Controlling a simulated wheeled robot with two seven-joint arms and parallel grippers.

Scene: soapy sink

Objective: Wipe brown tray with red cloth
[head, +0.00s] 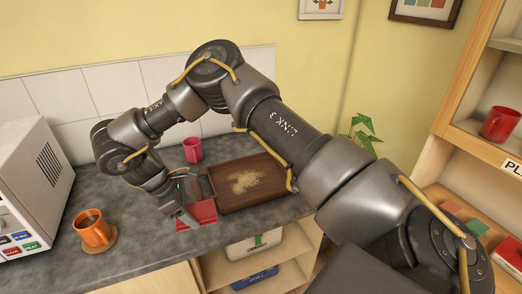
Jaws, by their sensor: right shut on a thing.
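The brown tray (222,203) lies on the grey counter, with a patch of pale crumbs or powder (246,181) on its floor. My right gripper (187,217) is left of the tray and points down. It is shut on the red cloth (204,212), which is at the counter's front edge beside the tray's left side. I cannot tell whether the cloth touches the tray. My right arm passes over the back of the counter and hides part of the tray's right end. My left gripper is not in view.
An orange mug (93,231) stands on a round coaster (97,246) at the left, near a white appliance (30,185). A pink cup (192,149) stands behind the tray. Open shelves (225,268) are below the counter. A wooden shelf unit (455,120) is at the right.

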